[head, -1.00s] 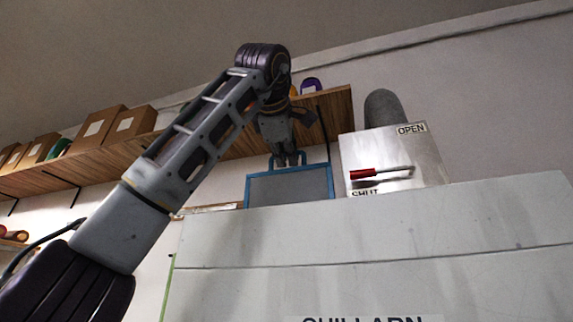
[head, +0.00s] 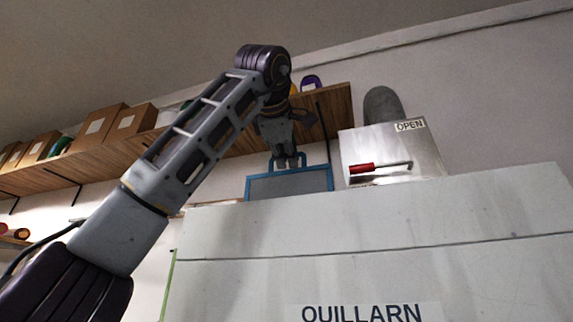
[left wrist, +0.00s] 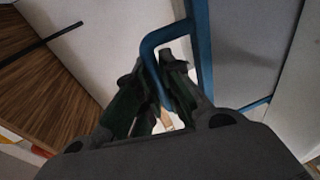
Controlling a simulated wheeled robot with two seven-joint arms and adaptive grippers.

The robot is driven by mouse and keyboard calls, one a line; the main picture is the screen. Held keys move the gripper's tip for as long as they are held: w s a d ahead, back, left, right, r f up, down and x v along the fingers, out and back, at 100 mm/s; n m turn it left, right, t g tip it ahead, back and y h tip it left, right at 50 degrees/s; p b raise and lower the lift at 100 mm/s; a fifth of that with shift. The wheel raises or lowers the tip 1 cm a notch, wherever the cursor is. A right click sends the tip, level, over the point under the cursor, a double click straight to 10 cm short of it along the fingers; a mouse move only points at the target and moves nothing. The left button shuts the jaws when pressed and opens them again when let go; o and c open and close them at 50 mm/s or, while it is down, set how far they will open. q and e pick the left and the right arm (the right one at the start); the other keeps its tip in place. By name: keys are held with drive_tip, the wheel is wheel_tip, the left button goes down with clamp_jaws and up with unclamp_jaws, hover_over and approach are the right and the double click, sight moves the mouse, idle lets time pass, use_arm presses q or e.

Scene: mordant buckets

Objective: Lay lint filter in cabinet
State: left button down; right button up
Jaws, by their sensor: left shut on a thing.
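The lint filter (head: 290,185) is a grey panel in a blue frame with a blue loop handle on top. My left gripper (head: 288,162) points down from above and is shut on that handle. In the left wrist view the fingers (left wrist: 160,85) close around the blue handle (left wrist: 150,50), and part of the grey panel (left wrist: 240,50) shows to the right. The filter hangs upright at the top edge of the large pale cabinet (head: 380,240) labelled QUILLARN, which hides its lower part. I cannot tell whether it is behind or inside the cabinet. My right gripper is not in view.
A metal box (head: 392,152) with a red-handled lever and an OPEN label stands on the cabinet, right of the filter. A grey rounded post (head: 382,105) rises behind it. A wooden shelf (head: 225,140) with cardboard boxes (head: 97,125) runs along the wall behind my arm.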

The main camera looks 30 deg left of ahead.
use_arm(q)
drive_tip(key=shift+f+b, duration=2.3)
drive_tip(key=shift+f, duration=0.85)
idle(0.6)
drive_tip(key=c, duration=1.5)
unclamp_jaws()
drive_tip(key=shift+s, duration=0.1)
approach(286, 179)
drive_tip(key=shift+s+d+r, duration=0.2)
drive_tip(key=shift+s, duration=0.35)
